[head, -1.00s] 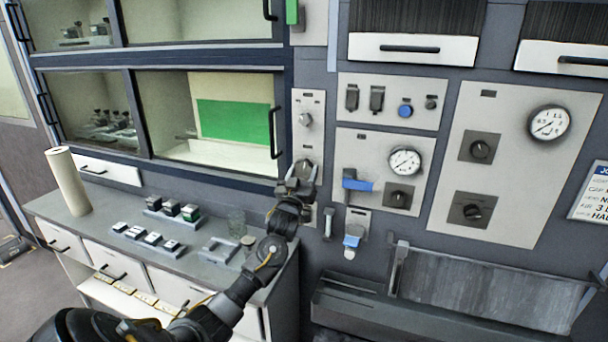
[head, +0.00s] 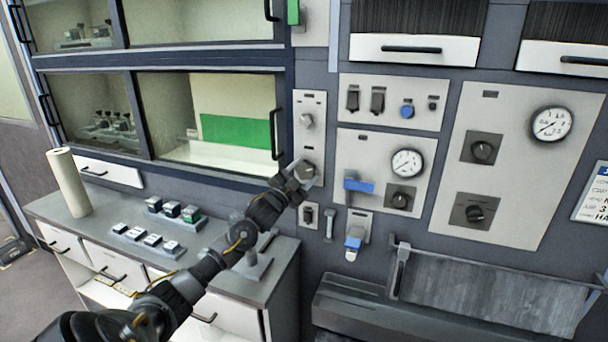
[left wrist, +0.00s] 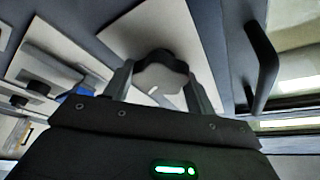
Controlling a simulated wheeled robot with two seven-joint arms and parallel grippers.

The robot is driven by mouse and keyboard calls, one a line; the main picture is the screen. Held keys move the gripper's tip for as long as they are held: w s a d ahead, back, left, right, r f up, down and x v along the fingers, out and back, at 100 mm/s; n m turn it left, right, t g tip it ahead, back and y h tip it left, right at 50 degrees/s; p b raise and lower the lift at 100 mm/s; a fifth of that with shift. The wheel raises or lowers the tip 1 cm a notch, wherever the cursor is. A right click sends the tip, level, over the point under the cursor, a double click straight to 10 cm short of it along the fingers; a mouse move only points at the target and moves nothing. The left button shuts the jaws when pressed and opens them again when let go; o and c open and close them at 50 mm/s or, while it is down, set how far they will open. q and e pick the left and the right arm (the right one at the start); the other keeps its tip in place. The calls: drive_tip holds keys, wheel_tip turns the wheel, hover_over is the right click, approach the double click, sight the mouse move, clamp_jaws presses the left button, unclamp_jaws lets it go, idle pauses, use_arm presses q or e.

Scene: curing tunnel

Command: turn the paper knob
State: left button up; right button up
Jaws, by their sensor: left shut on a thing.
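A narrow pale panel (head: 310,98) on the wall carries a light knob (head: 306,121) above and a darker knob (head: 309,169) below. My left gripper (head: 302,173) is at the lower knob and partly covers it in the head view. In the left wrist view the dark lobed knob (left wrist: 160,72), with a short white mark, sits between the two fingers of my left gripper (left wrist: 161,84). The fingers are shut on it from both sides. No readable label shows which knob is the paper one. My right gripper is not in view.
A glass-fronted cabinet with a black handle (head: 275,133) stands just left of the panel. A blue-handled valve (head: 358,186) and a gauge (head: 407,163) are to the right. Below is a counter (head: 110,216) with a paper roll (head: 69,183) and small blocks.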

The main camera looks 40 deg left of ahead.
use_arm(q)
drive_tip(key=shift+m, duration=0.8)
drive_tip(key=shift+m+h, duration=0.3)
drive_tip(key=shift+h, duration=0.1)
drive_tip(key=o, duration=1)
drive_tip(key=shift+s+f, duration=0.15)
drive_tip(key=shift+s, duration=0.1)
drive_tip(key=b+v, duration=0.4)
drive_tip(key=v, duration=0.6)
drive_tip(key=shift+s+r, duration=0.25)
drive_tip(key=shift+r, duration=0.05)
